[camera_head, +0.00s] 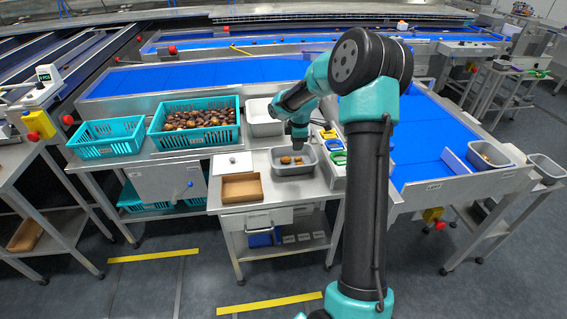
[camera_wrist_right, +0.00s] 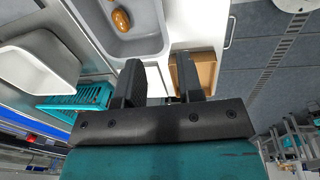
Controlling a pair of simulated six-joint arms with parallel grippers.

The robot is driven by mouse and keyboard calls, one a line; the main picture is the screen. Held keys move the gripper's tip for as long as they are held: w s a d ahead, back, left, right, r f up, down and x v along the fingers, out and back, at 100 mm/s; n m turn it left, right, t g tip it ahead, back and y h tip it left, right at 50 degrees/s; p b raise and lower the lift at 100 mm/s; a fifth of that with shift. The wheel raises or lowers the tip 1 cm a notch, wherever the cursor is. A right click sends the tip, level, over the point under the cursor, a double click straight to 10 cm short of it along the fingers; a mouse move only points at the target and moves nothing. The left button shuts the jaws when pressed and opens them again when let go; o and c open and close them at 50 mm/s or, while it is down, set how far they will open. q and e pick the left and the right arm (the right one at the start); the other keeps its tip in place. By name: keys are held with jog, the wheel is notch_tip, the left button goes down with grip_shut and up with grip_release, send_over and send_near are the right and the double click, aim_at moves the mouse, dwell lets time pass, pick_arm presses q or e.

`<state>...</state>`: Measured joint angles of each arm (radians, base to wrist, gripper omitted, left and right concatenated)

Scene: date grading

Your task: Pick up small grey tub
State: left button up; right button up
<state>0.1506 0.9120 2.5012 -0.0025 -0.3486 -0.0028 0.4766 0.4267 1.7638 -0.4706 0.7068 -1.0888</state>
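A small grey tub (camera_head: 294,172) with a few brown dates (camera_head: 291,160) in it stands on the steel cart in the head view. In the right wrist view the grey tub (camera_wrist_right: 148,45) is at the top, with dates (camera_wrist_right: 124,22) inside. My right gripper (camera_head: 298,142) is over the tub's far side in the head view; its fingertips are hard to make out there. In the right wrist view its two fingers (camera_wrist_right: 160,75) are spread apart with nothing held between them, near the tub's rim. Whether they touch it I cannot tell. My left gripper is not in view.
A brown open box (camera_head: 241,188) and a white lidded container (camera_head: 232,163) stand left of the tub. A whitish tub (camera_head: 263,126) is behind it. Teal crates (camera_head: 107,151) stand left, one full of dates (camera_head: 200,118). Another grey tub (camera_head: 480,163) is at right by the blue belt.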

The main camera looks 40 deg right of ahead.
jog(key=shift+d+r+n, duration=0.3)
jog(key=shift+d+r, duration=0.1)
send_over(296, 173)
jog(key=f, duration=1.2)
jog(key=shift+s+a+f, duration=0.1)
jog(key=shift+s+a, duration=0.15)
jog(key=shift+w+d+f, duration=0.1)
jog(key=shift+w+f, duration=0.05)
jog(key=shift+f, duration=1.15)
jog(key=shift+w+d+f, duration=0.1)
jog(key=shift+f, duration=1.2)
grip_shut()
